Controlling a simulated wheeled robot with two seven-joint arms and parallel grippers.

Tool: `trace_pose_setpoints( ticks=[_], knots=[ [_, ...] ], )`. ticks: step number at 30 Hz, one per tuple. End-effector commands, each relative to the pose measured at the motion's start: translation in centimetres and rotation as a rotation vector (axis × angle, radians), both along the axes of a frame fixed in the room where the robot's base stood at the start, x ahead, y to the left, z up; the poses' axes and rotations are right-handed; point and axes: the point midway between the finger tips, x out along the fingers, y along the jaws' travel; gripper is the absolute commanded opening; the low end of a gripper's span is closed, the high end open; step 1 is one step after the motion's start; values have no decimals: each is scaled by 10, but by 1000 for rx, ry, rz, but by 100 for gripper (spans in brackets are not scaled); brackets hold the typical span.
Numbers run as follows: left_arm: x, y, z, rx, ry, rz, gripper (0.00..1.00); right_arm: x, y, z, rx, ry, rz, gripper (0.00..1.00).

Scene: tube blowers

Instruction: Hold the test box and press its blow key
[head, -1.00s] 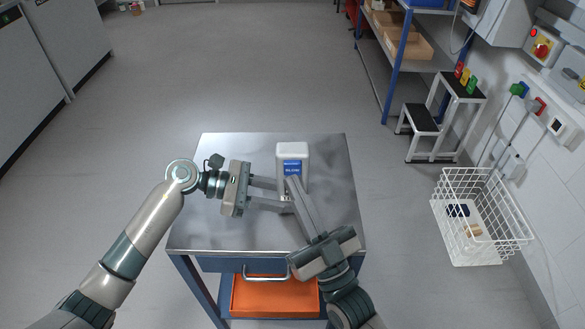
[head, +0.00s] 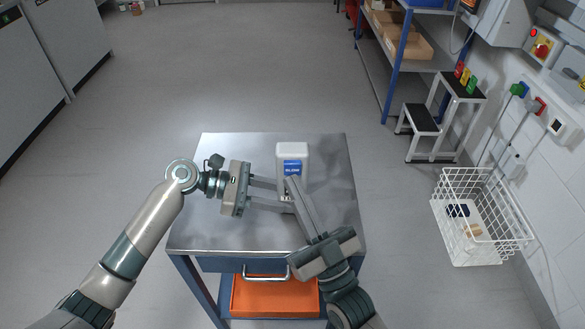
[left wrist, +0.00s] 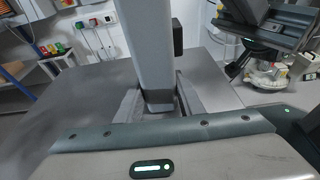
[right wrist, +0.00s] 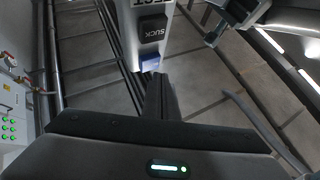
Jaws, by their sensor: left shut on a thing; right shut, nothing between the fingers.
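The test box (head: 292,150) is a pale upright block on the metal cart top, with a blue BLOW label (head: 292,167) on its front. My left gripper (head: 284,198) comes from the left and is shut on the box's lower part. In the left wrist view the box (left wrist: 150,45) rises between the two fingers. My right gripper (head: 292,181) is shut and empty, its fingertips at the box's front just below the label. In the right wrist view the fingertips meet the lower edge of the blue key (right wrist: 150,62), under a black SUCK key (right wrist: 152,28). I cannot tell whether the key is pressed in.
The cart top (head: 235,150) is otherwise bare, with an orange drawer or tray (head: 275,297) below. A white wire basket (head: 480,215), a step stool (head: 440,120) and a shelf rack (head: 385,60) stand to the right. The floor at left is clear.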

Motion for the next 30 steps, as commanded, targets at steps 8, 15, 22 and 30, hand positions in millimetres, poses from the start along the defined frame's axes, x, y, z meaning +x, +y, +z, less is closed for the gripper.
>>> trace_pose_setpoints(
  ticks=[8,15,22,30],
  knots=[
    [0,0,-1,1,1,0,6,0,0,0,0,0,0,0],
    [0,0,-1,1,1,0,6,0,0,0,0,0,0,0],
    [0,0,-1,1,1,0,6,6,0,0,1,-1,0,0],
    [0,0,-1,1,1,0,6,9,0,0,0,0,0,0]
  ],
)
